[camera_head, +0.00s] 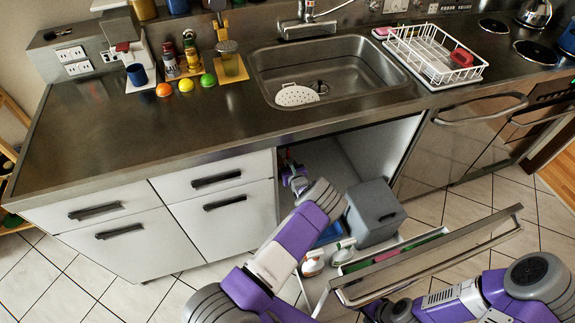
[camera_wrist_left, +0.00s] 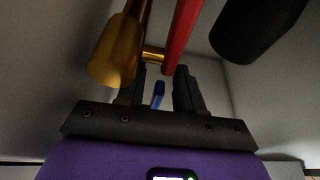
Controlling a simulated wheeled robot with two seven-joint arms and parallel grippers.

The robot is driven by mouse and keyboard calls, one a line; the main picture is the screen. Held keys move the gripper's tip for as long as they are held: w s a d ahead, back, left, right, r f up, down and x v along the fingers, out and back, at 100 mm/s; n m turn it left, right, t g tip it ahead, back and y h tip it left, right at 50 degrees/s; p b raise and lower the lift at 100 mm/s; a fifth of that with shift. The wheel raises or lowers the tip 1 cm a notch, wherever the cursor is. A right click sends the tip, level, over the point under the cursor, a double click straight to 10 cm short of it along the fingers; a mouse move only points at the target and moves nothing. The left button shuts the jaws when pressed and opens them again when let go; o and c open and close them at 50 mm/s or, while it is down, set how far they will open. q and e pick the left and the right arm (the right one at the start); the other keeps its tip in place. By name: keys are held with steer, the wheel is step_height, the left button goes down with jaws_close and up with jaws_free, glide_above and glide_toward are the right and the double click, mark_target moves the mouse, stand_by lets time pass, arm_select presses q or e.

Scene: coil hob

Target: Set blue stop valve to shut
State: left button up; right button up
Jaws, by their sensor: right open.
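The blue stop valve's handle (camera_wrist_left: 158,93) shows in the left wrist view as a small upright blue lever, slightly tilted, below a brass pipe fitting. My left gripper (camera_wrist_left: 160,92) has its two dark fingers apart on either side of it, with gaps visible. In the head view my left gripper (camera_head: 295,180) reaches into the open cabinet under the sink; the valve is hard to make out there. My right gripper (camera_head: 376,310) is low beside the pulled-out drawer front, and its fingers are mostly hidden.
A red pipe (camera_wrist_left: 183,35), a brass pipe (camera_wrist_left: 115,55) and a black pipe (camera_wrist_left: 255,28) hang close above my left fingers. The pulled-out drawer (camera_head: 430,258) holds a grey bin (camera_head: 374,212) and bottles (camera_head: 313,262). The sink (camera_head: 335,70) is above.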

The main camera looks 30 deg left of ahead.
arm_select(q)
steer(key=p+v, duration=0.2)
steer(key=v, duration=0.5)
steer(key=shift+d+p, duration=0.2)
steer(key=shift+p, duration=0.2)
steer(key=shift+s+r, duration=0.1)
steer(key=shift+s, duration=0.05)
